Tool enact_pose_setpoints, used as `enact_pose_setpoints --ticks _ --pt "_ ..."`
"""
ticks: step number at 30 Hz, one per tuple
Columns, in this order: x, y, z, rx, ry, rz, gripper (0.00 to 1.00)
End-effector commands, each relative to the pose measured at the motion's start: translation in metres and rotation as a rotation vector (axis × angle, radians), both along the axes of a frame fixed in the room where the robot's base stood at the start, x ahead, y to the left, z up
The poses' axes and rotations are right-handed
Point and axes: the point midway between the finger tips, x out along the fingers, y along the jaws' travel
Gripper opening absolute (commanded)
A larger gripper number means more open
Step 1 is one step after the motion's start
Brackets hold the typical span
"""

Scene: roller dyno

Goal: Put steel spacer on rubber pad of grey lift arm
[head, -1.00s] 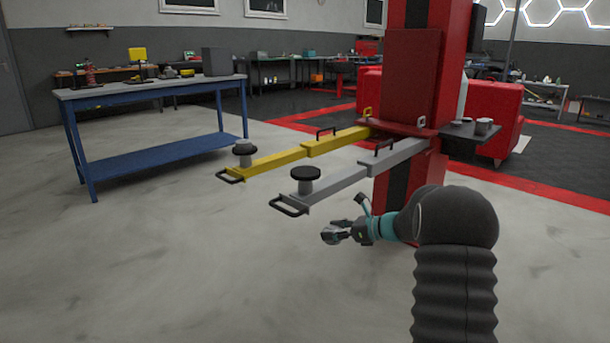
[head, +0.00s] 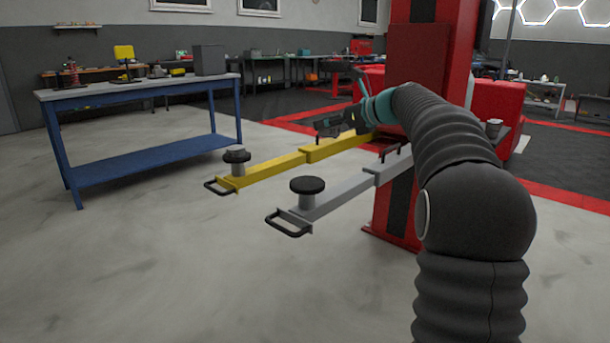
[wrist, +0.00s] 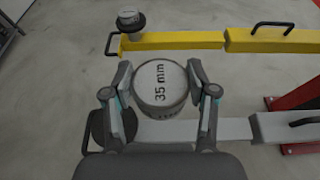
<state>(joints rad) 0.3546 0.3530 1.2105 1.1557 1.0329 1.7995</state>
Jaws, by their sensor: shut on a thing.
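A steel spacer (wrist: 161,86) with "35 mm" on its top is held between the fingers of my gripper (wrist: 160,92) in the wrist view. In the head view my gripper (head: 330,123) is raised above the lift arms, and the spacer is hard to make out there. The grey lift arm (head: 345,199) reaches toward the front, with a black round rubber pad (head: 307,185) at its end. The pad's top is bare. In the wrist view the pad (wrist: 97,128) is left of the spacer, partly hidden by a finger.
A yellow lift arm (head: 272,167) runs beside the grey one, with a grey round piece (head: 237,155) on its pad. Both arms have black end handles. A red post (head: 428,70) stands behind. A blue workbench (head: 140,90) is at left.

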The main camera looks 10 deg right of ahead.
Motion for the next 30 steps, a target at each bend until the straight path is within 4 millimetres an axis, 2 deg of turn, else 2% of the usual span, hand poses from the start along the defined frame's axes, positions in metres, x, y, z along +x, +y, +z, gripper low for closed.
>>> enact_pose_setpoints --ticks 1,9,15,22,30 --pt "-0.007 0.005 -0.009 0.000 0.000 -0.003 0.11" --pt "-0.039 0.043 -0.042 0.000 0.000 -0.011 0.11" --pt "-0.055 0.066 -0.057 0.000 -0.001 -0.008 0.11" --pt "-0.058 0.072 -0.066 0.001 0.000 -0.009 0.11" --pt "-0.058 0.072 -0.100 0.001 0.001 -0.008 0.11"
